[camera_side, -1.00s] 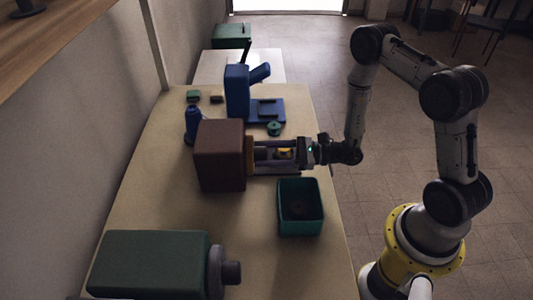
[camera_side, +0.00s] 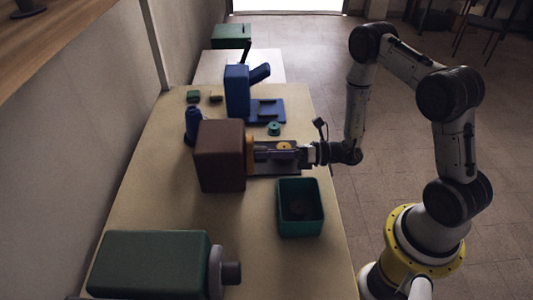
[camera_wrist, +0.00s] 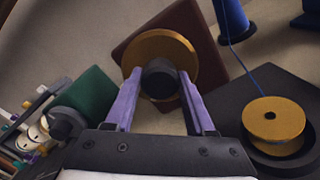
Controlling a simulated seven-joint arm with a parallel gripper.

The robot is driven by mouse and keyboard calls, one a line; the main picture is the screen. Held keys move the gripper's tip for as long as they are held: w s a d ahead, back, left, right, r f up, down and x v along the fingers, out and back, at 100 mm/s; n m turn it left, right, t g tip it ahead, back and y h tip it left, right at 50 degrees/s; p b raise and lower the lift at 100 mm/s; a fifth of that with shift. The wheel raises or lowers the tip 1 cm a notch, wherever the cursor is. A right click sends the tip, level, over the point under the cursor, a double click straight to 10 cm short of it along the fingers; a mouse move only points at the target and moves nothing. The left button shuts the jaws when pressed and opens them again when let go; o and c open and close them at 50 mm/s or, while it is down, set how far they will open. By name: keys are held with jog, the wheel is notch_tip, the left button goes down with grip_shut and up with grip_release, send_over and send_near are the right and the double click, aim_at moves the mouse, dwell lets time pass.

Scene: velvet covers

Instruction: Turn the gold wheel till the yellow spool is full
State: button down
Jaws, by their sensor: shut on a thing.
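The gold wheel (camera_wrist: 183,50) is a disc on the side of a brown box (camera_side: 221,170), with a dark round knob (camera_wrist: 160,80) at its middle. In the side view the wheel's edge (camera_side: 250,142) shows partly. My gripper (camera_wrist: 160,75) is shut on the knob, one purple finger on each side. In the side view my gripper (camera_side: 260,153) reaches the wheel from the right. The yellow spool (camera_wrist: 286,117) sits on a dark round base, and a blue thread runs to it. I cannot tell how much thread is on it.
A blue spool (camera_wrist: 232,20) feeds the thread; it stands behind the box in the side view (camera_side: 192,124). A teal open bin (camera_side: 301,235) stands in front of my gripper. A green machine (camera_side: 150,262) is at the near left, and a blue machine (camera_side: 236,92) behind.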

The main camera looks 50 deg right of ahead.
jog(key=m, duration=0.4)
jog(key=shift+m, duration=0.4)
jog(key=m, duration=0.3)
jog(key=shift+m, duration=0.3)
jog(key=m, duration=0.4)
jog(key=shift+f+m, duration=0.1)
jog(key=shift+m, duration=1.8)
jog(key=shift+m, duration=0.3)
jog(key=shift+c, duration=1.2)
grip_release()
jog(key=v, duration=1.4)
